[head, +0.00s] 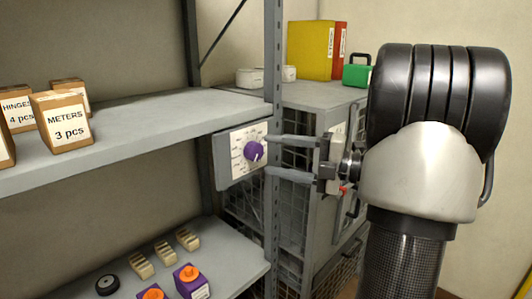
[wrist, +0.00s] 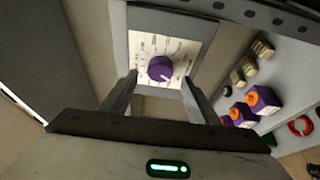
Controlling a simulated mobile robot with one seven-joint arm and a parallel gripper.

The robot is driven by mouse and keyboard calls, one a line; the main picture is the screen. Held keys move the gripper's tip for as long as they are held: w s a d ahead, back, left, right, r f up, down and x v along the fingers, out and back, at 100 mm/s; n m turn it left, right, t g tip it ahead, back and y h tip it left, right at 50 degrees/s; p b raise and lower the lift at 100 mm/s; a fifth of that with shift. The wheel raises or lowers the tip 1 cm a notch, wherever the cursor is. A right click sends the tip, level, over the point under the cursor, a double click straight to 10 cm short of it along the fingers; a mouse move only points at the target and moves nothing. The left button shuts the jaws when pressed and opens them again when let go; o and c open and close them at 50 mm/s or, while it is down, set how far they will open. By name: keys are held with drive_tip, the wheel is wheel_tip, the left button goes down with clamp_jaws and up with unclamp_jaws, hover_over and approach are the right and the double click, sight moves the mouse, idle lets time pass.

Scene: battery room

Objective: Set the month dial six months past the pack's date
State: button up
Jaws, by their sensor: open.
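The month dial is a purple knob (head: 253,151) on a white panel (head: 238,152) in a grey box fixed by the shelf post. In the wrist view the knob (wrist: 160,68) has a light pointer mark toward its lower right. Labels ring it on the panel (wrist: 142,45), too small to read. My gripper (head: 268,156) is open, its two fingers reaching toward the panel. In the wrist view the fingertips (wrist: 158,82) stand either side of and below the knob, and nothing is between them. I cannot tell whether they touch the panel. Purple packs with orange caps (head: 188,281) stand on the lower shelf; their dates are unreadable.
The upper shelf (head: 140,122) holds boxes labelled METERS (head: 62,122) and HINGES (head: 18,108). The lower shelf also holds beige clips (head: 164,252) and a black ring (head: 107,285). A wire-sided cabinet (head: 300,95) stands behind the post (head: 273,70), with binders (head: 310,50) and a green case (head: 357,73) on top.

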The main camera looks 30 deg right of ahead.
drive_tip(key=p+v, duration=0.1)
drive_tip(key=v, duration=1.3)
drive_tip(key=shift+p, duration=0.3)
drive_tip(key=shift+w+r, duration=0.1)
drive_tip(key=shift+w, duration=0.05)
